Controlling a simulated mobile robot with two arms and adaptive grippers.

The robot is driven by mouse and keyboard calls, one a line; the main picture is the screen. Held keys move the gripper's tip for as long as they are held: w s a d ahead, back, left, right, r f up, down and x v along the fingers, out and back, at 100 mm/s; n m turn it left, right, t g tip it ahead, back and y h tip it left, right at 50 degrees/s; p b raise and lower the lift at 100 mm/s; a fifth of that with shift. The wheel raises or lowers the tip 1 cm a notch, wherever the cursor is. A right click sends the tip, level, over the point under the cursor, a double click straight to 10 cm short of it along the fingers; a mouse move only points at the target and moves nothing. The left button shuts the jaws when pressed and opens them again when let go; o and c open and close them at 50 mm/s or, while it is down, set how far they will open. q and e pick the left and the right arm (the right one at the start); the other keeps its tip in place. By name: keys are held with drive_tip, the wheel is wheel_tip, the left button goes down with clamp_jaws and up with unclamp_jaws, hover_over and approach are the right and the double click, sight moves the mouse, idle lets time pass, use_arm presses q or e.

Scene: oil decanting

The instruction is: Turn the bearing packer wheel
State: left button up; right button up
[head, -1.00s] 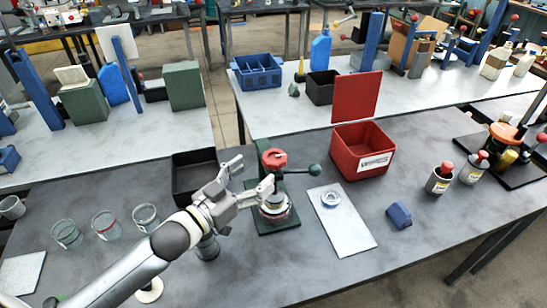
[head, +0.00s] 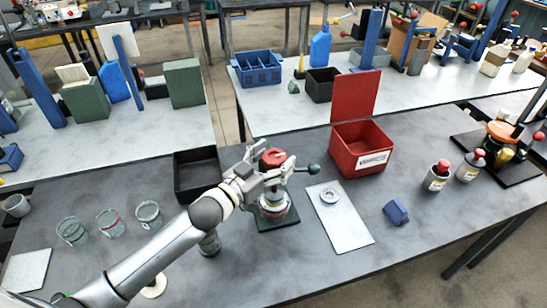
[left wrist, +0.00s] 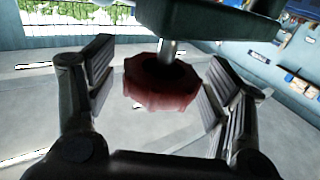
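The bearing packer stands on a green base (head: 278,222) near the middle of the front table. Its red wheel (head: 273,158) is on top, and a dark lever with a green ball (head: 314,168) sticks out to the right. In the left wrist view the red wheel (left wrist: 160,82) sits between the two finger pads. My left gripper (head: 271,163) is open around the wheel. A gap shows on the wheel's left, while the right pad is very close to it; I cannot tell if they touch. My right gripper is out of view.
A black tray (head: 180,190) lies behind my left arm. A red bin with raised lid (head: 338,163) stands right of the packer. A white mat (head: 347,232) holds a bearing ring (head: 329,196). A blue block (head: 396,211) lies farther right. Glass jars (head: 148,215) stand at left.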

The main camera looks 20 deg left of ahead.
use_arm(q)
drive_tip(key=c, duration=0.9)
drive_tip(key=shift+o, duration=0.2)
drive_tip(key=shift+w+a+r+m+g+h, duration=0.1)
drive_tip(key=shift+m+g+h, duration=0.5)
drive_tip(key=shift+h, duration=0.3)
drive_tip(key=shift+a+m+g+h, duration=0.1)
drive_tip(key=shift+m+g+h, duration=0.3)
drive_tip(key=shift+m+h, duration=0.4)
drive_tip(key=shift+m+g+h, duration=0.4)
drive_tip(key=shift+g+h, duration=0.1)
drive_tip(key=shift+h, duration=0.2)
drive_tip(key=shift+d+m+g+h, duration=0.1)
drive_tip(key=shift+m+g+h, duration=1.3)
drive_tip(key=shift+g+h, duration=0.15)
drive_tip(key=o, duration=1)
